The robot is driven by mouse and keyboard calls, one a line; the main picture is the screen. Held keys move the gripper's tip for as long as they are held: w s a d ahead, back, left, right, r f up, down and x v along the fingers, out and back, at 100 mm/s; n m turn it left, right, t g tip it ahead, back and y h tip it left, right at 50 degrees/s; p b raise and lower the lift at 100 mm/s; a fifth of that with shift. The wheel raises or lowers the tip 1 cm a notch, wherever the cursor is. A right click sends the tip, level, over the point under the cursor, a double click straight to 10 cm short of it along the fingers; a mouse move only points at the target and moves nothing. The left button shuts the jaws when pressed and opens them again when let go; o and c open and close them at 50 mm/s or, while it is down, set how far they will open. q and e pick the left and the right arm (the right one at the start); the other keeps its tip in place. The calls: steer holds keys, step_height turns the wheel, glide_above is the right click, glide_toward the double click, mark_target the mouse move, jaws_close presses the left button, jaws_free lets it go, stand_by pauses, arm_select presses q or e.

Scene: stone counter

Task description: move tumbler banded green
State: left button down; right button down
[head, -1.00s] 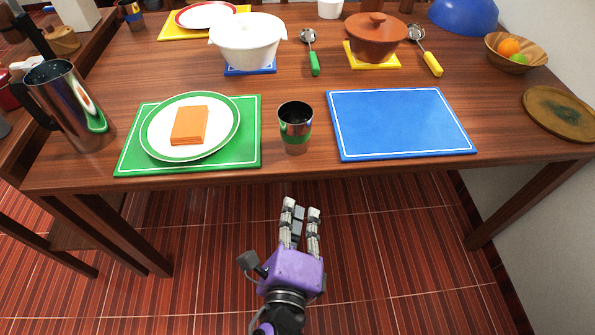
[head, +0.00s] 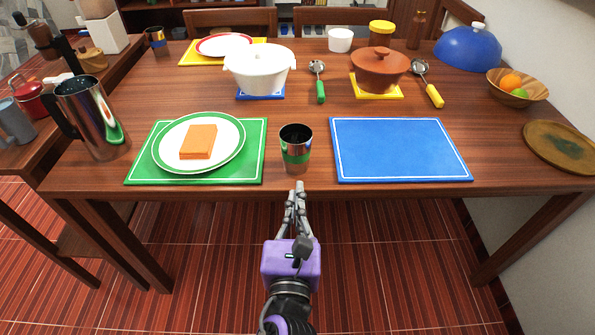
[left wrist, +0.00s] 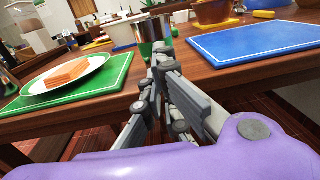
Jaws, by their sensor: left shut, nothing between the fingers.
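The tumbler banded green (head: 296,148) is a shiny metal cup with a green band. It stands upright on the wooden table near the front edge, between the green mat and the blue mat. In the left wrist view the tumbler (left wrist: 146,28) shows straight beyond my fingers, which hide part of it. My left gripper (head: 299,190) is just in front of the table edge, below the tumbler and apart from it. Its fingers are shut with nothing in them; they also show in the left wrist view (left wrist: 160,57). My right gripper is not in view.
The green mat (head: 136,172) bears a plate (head: 233,155) with orange slices (head: 198,141). The blue mat (head: 400,150) is empty. A metal pitcher (head: 98,120) stands left. A white pot (head: 260,72), a brown pot (head: 381,72) and two ladles are behind. The table's front edge lies before my gripper.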

mark_target(298, 163)
arm_select(q)
steer(key=w, duration=0.7)
steer(key=shift+w+d, duration=0.25)
steer(key=shift+w, duration=0.15)
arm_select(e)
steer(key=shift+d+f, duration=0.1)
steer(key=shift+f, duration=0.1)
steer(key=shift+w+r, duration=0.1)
